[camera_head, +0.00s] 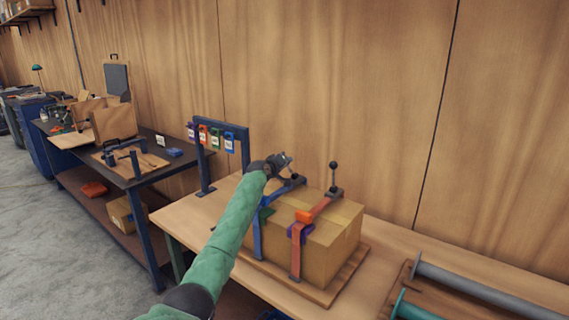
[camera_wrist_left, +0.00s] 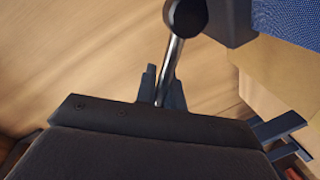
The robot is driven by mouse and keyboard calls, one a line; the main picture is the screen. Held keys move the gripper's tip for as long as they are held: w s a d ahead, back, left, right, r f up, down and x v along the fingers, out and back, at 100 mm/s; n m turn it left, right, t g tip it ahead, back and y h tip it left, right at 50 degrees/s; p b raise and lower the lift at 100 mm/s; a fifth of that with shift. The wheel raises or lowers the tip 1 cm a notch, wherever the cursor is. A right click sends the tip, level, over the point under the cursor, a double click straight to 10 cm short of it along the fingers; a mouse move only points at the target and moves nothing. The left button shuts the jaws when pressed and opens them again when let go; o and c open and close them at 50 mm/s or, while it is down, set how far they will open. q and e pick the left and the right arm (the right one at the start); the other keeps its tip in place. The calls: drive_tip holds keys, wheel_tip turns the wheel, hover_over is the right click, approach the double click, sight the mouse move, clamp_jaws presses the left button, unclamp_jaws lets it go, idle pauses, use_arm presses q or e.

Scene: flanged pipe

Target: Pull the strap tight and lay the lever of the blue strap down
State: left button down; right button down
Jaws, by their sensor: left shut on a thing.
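The blue strap (camera_head: 257,236) runs over the cardboard box (camera_head: 330,238) and down its front. Its blue woven band (camera_wrist_left: 292,20) shows at the top right of the left wrist view, beside a dark buckle (camera_wrist_left: 230,22). My left gripper (camera_head: 287,163) is above the box's far left side, at this lever. In the left wrist view its fingers (camera_wrist_left: 164,84) are shut on the rod. My right gripper is out of view.
An orange strap (camera_head: 296,262) with a purple corner piece (camera_head: 301,232) crosses the box to the right; its ball-topped lever (camera_head: 333,176) stands upright. A blue frame (camera_head: 223,132) with hanging tags stands behind left. Pipes (camera_head: 470,287) lie at the right.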

use_arm(q)
drive_tip(key=shift+a+r, duration=0.1)
drive_tip(key=shift+r, duration=0.25)
drive_tip(key=c, duration=1.5)
unclamp_jaws()
drive_tip(key=shift+w, duration=0.1)
drive_tip(key=shift+f, duration=0.2)
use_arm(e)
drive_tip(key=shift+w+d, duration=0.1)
use_arm(q)
drive_tip(key=shift+f, duration=0.1)
